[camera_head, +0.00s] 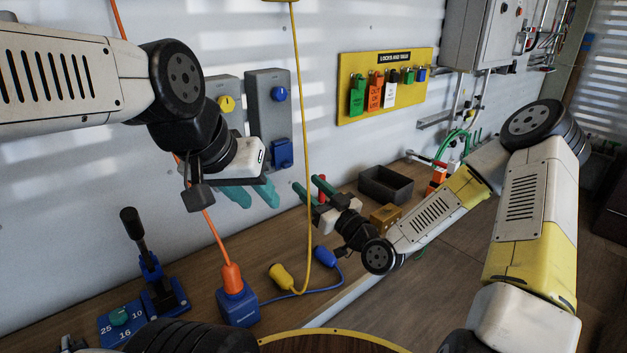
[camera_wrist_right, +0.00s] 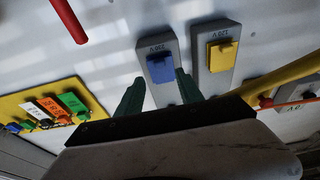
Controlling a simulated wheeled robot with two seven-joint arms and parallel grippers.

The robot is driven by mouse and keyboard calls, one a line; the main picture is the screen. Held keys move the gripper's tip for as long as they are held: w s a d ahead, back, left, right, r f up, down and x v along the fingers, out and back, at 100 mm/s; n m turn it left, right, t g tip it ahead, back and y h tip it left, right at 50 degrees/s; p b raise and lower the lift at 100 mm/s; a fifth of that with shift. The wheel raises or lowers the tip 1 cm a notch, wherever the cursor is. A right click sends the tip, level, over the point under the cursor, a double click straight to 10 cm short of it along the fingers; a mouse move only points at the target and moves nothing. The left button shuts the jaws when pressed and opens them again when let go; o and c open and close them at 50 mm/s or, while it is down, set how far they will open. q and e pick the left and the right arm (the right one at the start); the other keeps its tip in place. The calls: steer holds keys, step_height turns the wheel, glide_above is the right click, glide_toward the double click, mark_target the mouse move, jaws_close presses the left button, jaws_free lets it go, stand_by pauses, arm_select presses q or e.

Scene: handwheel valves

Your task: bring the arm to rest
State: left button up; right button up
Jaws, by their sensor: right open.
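My right gripper (camera_head: 307,182) is over the workbench, in front of the wall, at the end of the arm coming in from the right. Its two teal fingers are apart, with nothing between them. In the right wrist view the fingers point toward the wall, with a blue socket cover (camera_wrist_right: 160,68) beyond them. My left gripper (camera_head: 252,204) hangs in front of the wall at left, below the dark wrist joint. Its two teal fingers show a gap and hold nothing that I can see.
The wooden workbench (camera_head: 185,272) carries a blue-based lever device (camera_head: 160,292), a blue box (camera_head: 238,304) with an orange plug and cable, yellow and blue plugs, and a black tray (camera_head: 386,185). A yellow cable (camera_head: 299,110) hangs near my right gripper. A yellow lock board (camera_head: 386,84) is on the wall.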

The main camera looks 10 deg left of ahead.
steer(key=d+f+n+g+h, duration=0.2)
steer(key=d+f+g+h, duration=0.1)
steer(key=d+g+h, duration=0.15)
steer(key=s+d+r+m+g+h, duration=0.1)
steer(key=d+r+m+h, duration=0.15)
steer(key=d, duration=0.25)
steer(key=s+d+r+m+h, duration=0.1)
steer(key=s+d+r+h, duration=0.1)
steer(key=d+r+h, duration=0.3)
steer(key=s+d+r+m+g, duration=0.1)
steer(key=s+d+r+m, duration=0.1)
steer(key=s, duration=0.4)
steer(key=s+d+r+m, duration=0.2)
steer(key=s+d, duration=0.1)
steer(key=s, duration=0.4)
steer(key=s+d+r+m+g, duration=0.1)
steer(key=s+d+r+m, duration=0.1)
steer(key=s, duration=0.5)
steer(key=shift+d+r+m+g, duration=0.25)
steer(key=shift+r+m+g, duration=0.15)
steer(key=shift+r, duration=0.2)
steer(key=shift+w, duration=0.1)
steer(key=shift+c, duration=0.4)
